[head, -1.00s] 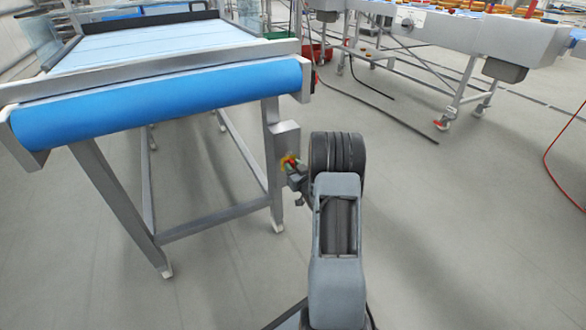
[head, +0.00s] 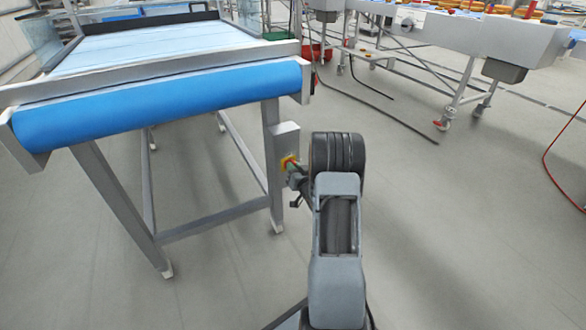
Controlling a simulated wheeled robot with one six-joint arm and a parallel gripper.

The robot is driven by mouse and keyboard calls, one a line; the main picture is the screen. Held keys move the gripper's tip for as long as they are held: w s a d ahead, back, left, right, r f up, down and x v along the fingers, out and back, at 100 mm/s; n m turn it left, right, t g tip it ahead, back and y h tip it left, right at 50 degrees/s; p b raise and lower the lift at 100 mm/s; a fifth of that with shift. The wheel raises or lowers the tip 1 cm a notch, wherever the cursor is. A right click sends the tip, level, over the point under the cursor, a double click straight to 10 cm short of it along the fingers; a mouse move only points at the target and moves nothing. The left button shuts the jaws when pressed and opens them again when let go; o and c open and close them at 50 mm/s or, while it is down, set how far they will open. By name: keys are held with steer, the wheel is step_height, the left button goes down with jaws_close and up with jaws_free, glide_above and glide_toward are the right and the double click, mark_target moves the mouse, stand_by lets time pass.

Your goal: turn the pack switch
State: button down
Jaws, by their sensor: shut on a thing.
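The pack switch (head: 286,161) is a small red and yellow rotary switch on a grey box (head: 287,141) fixed to the right front leg of the blue conveyor. My gripper (head: 292,168) is at the switch, shut on its knob. The gripper and my arm's wrist hide part of the knob, so its exact angle cannot be read. My arm stands in front and to the right of the box.
The conveyor with its blue belt (head: 165,104) and metal legs fills the left. Another conveyor (head: 455,38) stands at the back right. A dark cable (head: 375,108) and a red hose (head: 560,180) lie on the floor.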

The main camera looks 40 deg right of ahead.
steer(key=shift+d+m, duration=0.1)
steer(key=shift+m, duration=1.2)
steer(key=shift+m+p, duration=0.3)
steer(key=c, duration=1.1)
jaws_free()
steer(key=shift+c, duration=0.2)
steer(key=shift+s, duration=0.1)
steer(key=s+a+p, duration=0.2)
steer(key=s+p, duration=0.1)
steer(key=s, duration=1)
steer(key=shift+s, duration=0.25)
